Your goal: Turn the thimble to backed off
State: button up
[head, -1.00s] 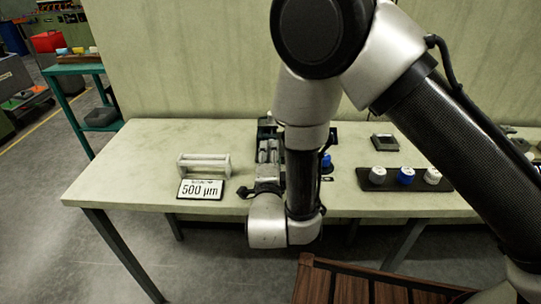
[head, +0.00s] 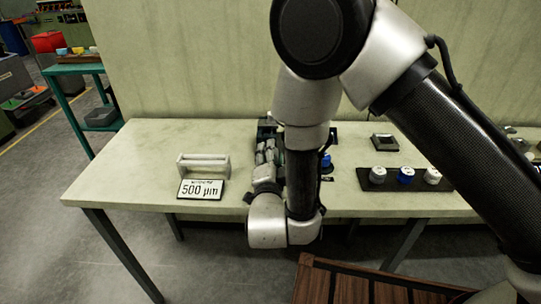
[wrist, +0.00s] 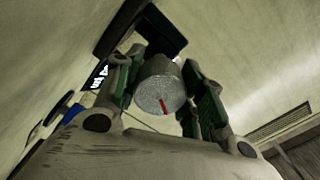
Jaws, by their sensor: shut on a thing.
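The thimble (wrist: 161,92) is a grey metal knob with a red line on its round end face, seen in the middle of the wrist view. The red line points down and slightly right there. My gripper (wrist: 165,85) has one finger on each side of the thimble and is shut on it. In the head view my gripper (head: 268,158) is at the table's back middle, and my arm hides most of the device and the thimble. A dark screen with white characters (wrist: 100,74) shows partly behind the left finger; I cannot read it.
A sign reading "500 µm" (head: 200,189) stands on the table (head: 130,165) before a pale rack (head: 204,163). The table's left end is clear.

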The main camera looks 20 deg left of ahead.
jog(key=o, duration=1)
jog(key=shift+o, duration=0.2)
jog(key=v, duration=1.2)
jog(key=shift+f, duration=0.1)
jog(key=shift+a, duration=0.1)
